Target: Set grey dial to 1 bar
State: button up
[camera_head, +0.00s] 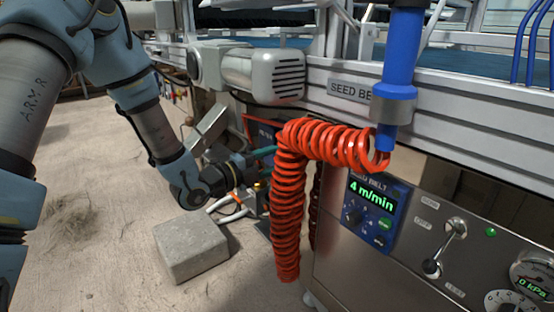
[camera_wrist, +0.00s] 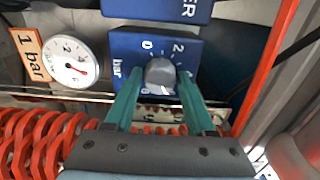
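The grey dial (camera_wrist: 160,74) sits on a blue panel (camera_wrist: 125,42) marked 0, 2 and "bar" in the wrist view. I cannot read its pointer clearly. My gripper (camera_wrist: 159,76) is open, with one teal fingertip on each side of the dial and a gap showing on both sides. A round white gauge (camera_wrist: 72,62) with a red needle is left of the panel. An orange "1 bar" label (camera_wrist: 30,55) is beside the gauge. In the head view my gripper (camera_head: 264,153) reaches behind the coiled hose, and the dial is hidden there.
The red coiled hose (camera_head: 288,215) hangs close to my gripper in the head view. A grey block (camera_head: 190,250) stands on the floor below my arm.

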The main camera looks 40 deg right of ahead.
grip_shut()
